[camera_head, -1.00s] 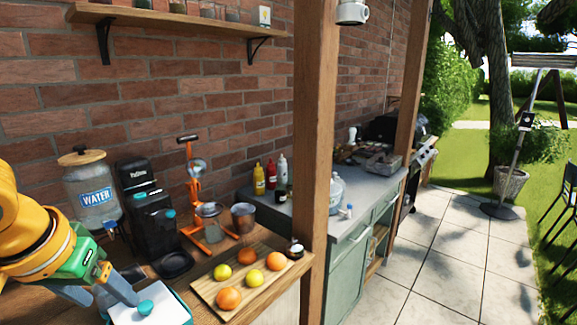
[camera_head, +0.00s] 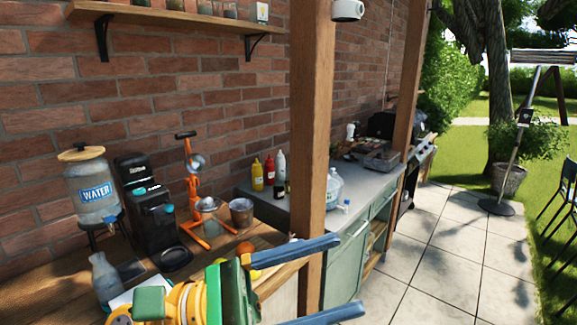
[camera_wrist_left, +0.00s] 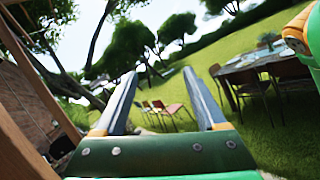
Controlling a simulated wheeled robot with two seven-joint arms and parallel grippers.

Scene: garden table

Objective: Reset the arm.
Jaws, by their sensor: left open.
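My left gripper (camera_head: 350,273) reaches in low in the head view, in front of the wooden counter and the post. Its two blue-grey fingers are spread apart and point right, with nothing between them. In the left wrist view the same open fingers (camera_wrist_left: 160,73) frame lawn and trees. The arm and gripper hide most of the cutting board and fruit; a little orange and yellow fruit shows behind the gripper. My right gripper is not seen.
On the wooden counter stand a water dispenser (camera_head: 92,187), a black coffee machine (camera_head: 150,212), an orange juicer (camera_head: 194,190), a metal cup (camera_head: 241,213) and a clear bottle (camera_head: 105,278). A wooden post (camera_head: 313,130) rises close beyond the gripper. Paving (camera_head: 440,260) at right is clear.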

